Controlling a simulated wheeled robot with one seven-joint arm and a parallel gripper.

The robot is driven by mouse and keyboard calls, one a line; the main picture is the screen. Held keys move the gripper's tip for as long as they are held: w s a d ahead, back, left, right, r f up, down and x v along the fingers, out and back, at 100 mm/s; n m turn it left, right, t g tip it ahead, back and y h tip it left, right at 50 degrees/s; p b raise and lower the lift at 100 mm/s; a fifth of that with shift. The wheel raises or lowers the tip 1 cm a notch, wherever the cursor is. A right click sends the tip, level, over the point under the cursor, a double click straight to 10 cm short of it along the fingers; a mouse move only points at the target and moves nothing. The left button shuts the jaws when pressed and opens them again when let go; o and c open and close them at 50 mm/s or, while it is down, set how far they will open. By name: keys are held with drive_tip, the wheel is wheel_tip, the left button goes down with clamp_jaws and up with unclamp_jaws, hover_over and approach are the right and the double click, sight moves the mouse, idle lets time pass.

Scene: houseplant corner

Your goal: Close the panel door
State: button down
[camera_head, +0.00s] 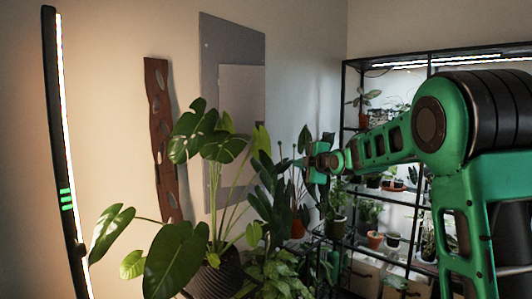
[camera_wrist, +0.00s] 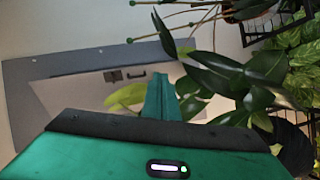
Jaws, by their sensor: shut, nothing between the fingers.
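The grey wall panel (camera_head: 220,60) hangs on the left wall in the head view, with a paler door (camera_head: 240,95) set in it. Leaves hide the door's lower part. In the wrist view the panel frame (camera_wrist: 60,66) and the door (camera_wrist: 75,92) lie ahead of my gripper, with a small dark latch (camera_wrist: 113,75) near the door's edge. I cannot tell how far the door stands open. My gripper (camera_head: 300,162) is right of the panel in the head view. Its fingers (camera_wrist: 160,82) are shut and empty, overlapping the door in the wrist view; contact cannot be told.
A large potted monstera (camera_head: 200,240) stands in front of the panel. More leaves (camera_wrist: 215,75) are close to the right of my fingers. A black plant shelf (camera_head: 345,110) stands at the right. A brown wooden board (camera_head: 158,120) and a lit lamp (camera_head: 60,120) are at the left.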

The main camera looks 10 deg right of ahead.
drive_tip(key=w+a+r+n+y, duration=0.1)
drive_tip(key=w+a, duration=0.3)
drive_tip(key=w, duration=0.4)
drive_tip(key=w+a+r+n+t+y, duration=0.1)
drive_tip(key=w+a, duration=0.3)
drive_tip(key=w, duration=0.5)
drive_tip(key=shift+w+a+r+n+t, duration=0.25)
drive_tip(key=shift+w+r+n+t, duration=0.05)
drive_tip(key=shift+r+n, duration=0.45)
